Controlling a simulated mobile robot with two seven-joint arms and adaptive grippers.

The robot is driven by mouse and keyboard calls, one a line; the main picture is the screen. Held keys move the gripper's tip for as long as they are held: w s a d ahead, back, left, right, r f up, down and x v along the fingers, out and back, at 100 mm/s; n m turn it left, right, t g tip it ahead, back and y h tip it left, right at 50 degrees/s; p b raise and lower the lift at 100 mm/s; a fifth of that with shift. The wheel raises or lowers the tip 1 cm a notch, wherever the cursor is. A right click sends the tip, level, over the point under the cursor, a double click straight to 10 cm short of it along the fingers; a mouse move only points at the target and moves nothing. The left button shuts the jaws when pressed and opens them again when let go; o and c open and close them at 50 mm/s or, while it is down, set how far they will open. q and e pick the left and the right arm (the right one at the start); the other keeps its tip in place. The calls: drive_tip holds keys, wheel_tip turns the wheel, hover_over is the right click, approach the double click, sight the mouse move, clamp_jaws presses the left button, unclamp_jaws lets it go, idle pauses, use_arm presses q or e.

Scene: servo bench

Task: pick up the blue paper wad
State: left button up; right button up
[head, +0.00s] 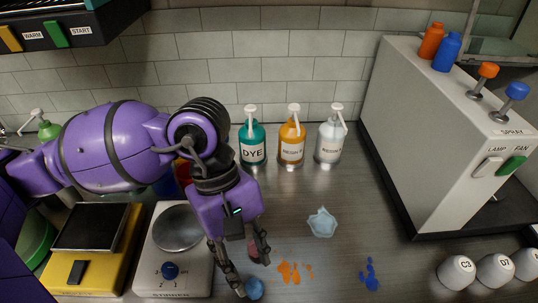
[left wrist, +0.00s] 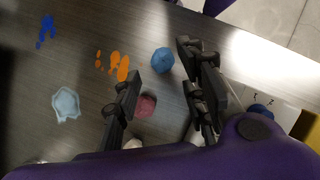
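The blue paper wad (head: 254,288) lies on the metal bench at the bottom edge of the head view. It also shows in the left wrist view (left wrist: 163,60), near the fingertips of my left gripper. My left gripper (head: 253,276) is open, its fingers pointing down toward the bench. In the left wrist view the open fingers (left wrist: 158,65) stand apart, with a dull red wad (left wrist: 147,105) seen between them and partly behind one finger. No contact with the blue wad is clear. My right gripper is not in view.
Orange stains (head: 290,272), a blue stain (head: 370,274) and a pale blue crumpled piece (head: 322,222) lie right of the gripper. A stirrer (head: 185,275) stands left. Pump bottles (head: 252,142) line the back. A large spray box (head: 440,130) stands right; white cups (head: 457,272) sit front right.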

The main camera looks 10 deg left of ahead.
sight(257, 282)
use_arm(q)
drive_tip(key=x, duration=0.5)
drive_tip(key=shift+w+d+p, duration=0.15)
drive_tip(key=shift+w+p, duration=0.05)
drive_tip(key=shift+p, duration=0.2)
drive_tip(key=shift+c, duration=0.8)
drive_tip(key=c, duration=0.4)
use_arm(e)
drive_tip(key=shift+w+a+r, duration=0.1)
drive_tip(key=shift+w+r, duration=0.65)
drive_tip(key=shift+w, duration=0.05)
